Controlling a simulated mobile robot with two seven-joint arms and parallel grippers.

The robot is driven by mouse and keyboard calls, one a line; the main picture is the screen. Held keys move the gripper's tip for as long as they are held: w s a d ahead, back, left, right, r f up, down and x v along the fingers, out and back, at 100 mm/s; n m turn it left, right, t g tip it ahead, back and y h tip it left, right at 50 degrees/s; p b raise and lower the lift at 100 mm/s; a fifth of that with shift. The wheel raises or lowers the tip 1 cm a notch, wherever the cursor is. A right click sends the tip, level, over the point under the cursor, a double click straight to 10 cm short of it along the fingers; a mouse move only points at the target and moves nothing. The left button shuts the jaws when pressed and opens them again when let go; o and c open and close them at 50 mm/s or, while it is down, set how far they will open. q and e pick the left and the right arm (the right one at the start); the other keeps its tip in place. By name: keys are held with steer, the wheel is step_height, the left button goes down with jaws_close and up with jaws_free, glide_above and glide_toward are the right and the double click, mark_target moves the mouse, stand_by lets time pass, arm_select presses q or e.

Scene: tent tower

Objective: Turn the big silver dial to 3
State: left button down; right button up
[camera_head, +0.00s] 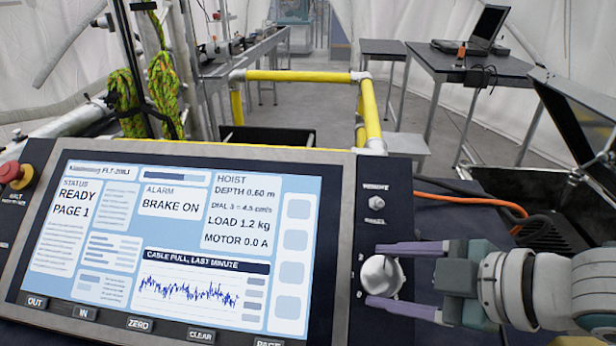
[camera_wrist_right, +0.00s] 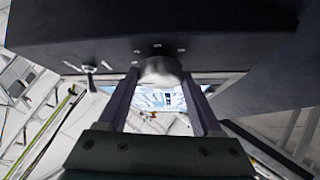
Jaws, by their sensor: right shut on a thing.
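The big silver dial (camera_head: 381,277) is on the dark strip to the right of the console screen (camera_head: 190,235). My right gripper (camera_head: 385,275) comes in from the right with its two purple fingers above and below the dial, shut on it. In the right wrist view the dial (camera_wrist_right: 160,70) sits between the two fingers (camera_wrist_right: 160,88). Some small marks show left of the dial, but I cannot tell which one it points to. The screen reads READY, PAGE 1, BRAKE ON and a line "DIAL 3 = 4.5 cm/s". My left gripper is not in view.
A small toggle switch (camera_head: 376,202) sits above the dial. A red emergency button (camera_head: 14,173) is at the console's far left. Push buttons (camera_head: 140,324) line the lower edge. Orange and black cables (camera_head: 480,205) and an open black case (camera_head: 575,125) lie to the right.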

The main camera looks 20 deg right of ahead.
steer(key=shift+w+d+n+g, duration=0.1)
steer(key=shift+n+g, duration=0.3)
steer(key=shift+n, duration=0.3)
steer(key=o, duration=1.4)
steer(key=shift+c, duration=0.2)
steer(key=p+v, duration=0.3)
steer(key=v, duration=0.7)
